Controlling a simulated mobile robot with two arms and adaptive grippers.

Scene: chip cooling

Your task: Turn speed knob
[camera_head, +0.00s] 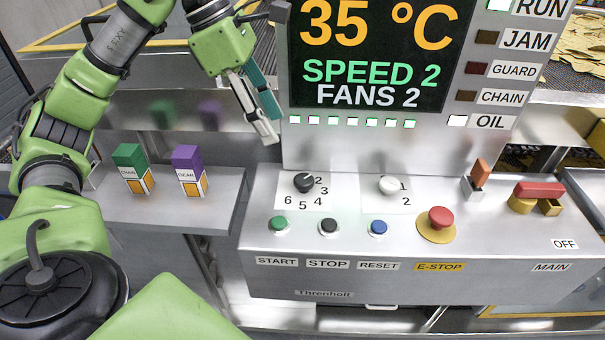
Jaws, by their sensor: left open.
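The black speed knob (304,182) sits on a white dial plate on the grey control console, with numbers around it. The screen (365,55) above reads 35 °C, SPEED 2 and FANS 2. My left gripper (269,128) hangs in front of the panel, above and to the left of the speed knob and apart from it. Its fingers point down, one teal and one light, and it is open with nothing between them. My right gripper is not in view.
A white knob (389,185) sits right of the speed knob. Green (280,224), black (329,226) and blue (378,228) buttons and a red emergency stop (439,218) line the front. An orange switch (481,173) and red main handle (539,190) are right. Green (130,157) and purple (187,160) boxes stand on the left shelf.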

